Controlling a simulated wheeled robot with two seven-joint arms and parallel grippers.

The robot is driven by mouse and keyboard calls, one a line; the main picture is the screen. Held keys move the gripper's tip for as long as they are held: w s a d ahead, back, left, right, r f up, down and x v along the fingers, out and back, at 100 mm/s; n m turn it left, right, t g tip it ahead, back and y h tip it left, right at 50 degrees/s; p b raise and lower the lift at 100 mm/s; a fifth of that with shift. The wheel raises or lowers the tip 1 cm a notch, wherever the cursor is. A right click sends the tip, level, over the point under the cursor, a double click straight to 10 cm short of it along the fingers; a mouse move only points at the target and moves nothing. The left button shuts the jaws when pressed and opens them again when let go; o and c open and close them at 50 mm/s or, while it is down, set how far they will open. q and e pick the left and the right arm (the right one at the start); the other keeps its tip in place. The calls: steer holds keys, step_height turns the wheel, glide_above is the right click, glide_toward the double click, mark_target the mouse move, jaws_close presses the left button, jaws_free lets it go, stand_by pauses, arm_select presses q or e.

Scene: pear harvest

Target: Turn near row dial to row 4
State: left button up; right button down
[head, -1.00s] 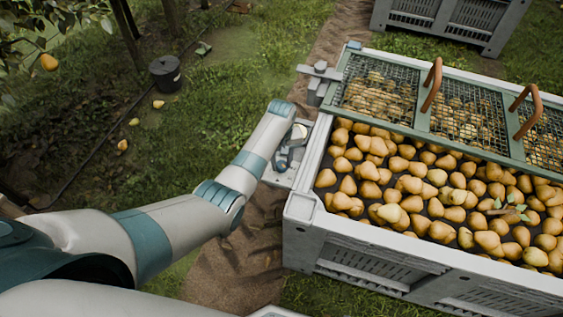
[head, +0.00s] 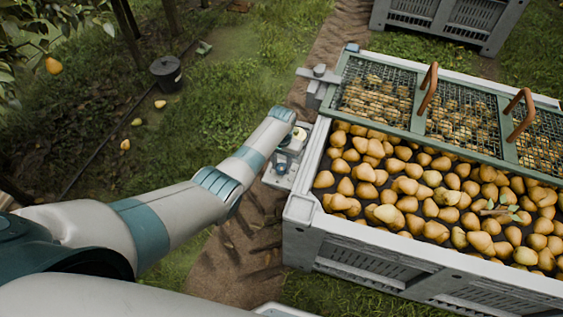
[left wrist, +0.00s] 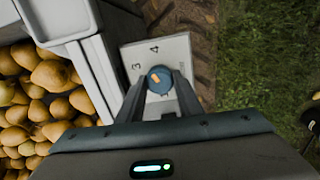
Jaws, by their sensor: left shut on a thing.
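The near row dial (left wrist: 160,79) is a round blue knob with an orange mark, on a pale plate (left wrist: 178,50) at the crate's side. The numbers 3 and 4 show on the plate in the left wrist view. The orange mark lies on the upper left part of the knob, toward the numbers; which one it points at exactly I cannot tell. My left gripper (left wrist: 160,84) is shut on the dial, one finger on each side. In the head view the plate (head: 274,176) shows, while my left wrist partly covers the dial. My right gripper is not in view.
A large grey crate (head: 300,206) full of pears stands right of the plate, with a green-framed mesh lid (head: 420,128) with brown handles on its far part. A lever (head: 319,74) sits at its far left corner. A black bucket (head: 166,72) stands on the grass.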

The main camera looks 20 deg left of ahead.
arm_select(q)
steer(key=m, duration=0.2)
steer(key=shift+r+m+p, duration=0.1)
steer(key=shift+m+p, duration=0.2)
steer(key=shift+p, duration=0.05)
steer(key=shift+m, duration=1.1)
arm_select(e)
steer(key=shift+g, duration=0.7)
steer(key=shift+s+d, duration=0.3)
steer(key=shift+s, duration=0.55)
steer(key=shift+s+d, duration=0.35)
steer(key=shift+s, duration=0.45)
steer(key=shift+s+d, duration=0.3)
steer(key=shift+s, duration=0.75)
arm_select(q)
steer(key=o, duration=1)
steer(key=shift+o, duration=0.2)
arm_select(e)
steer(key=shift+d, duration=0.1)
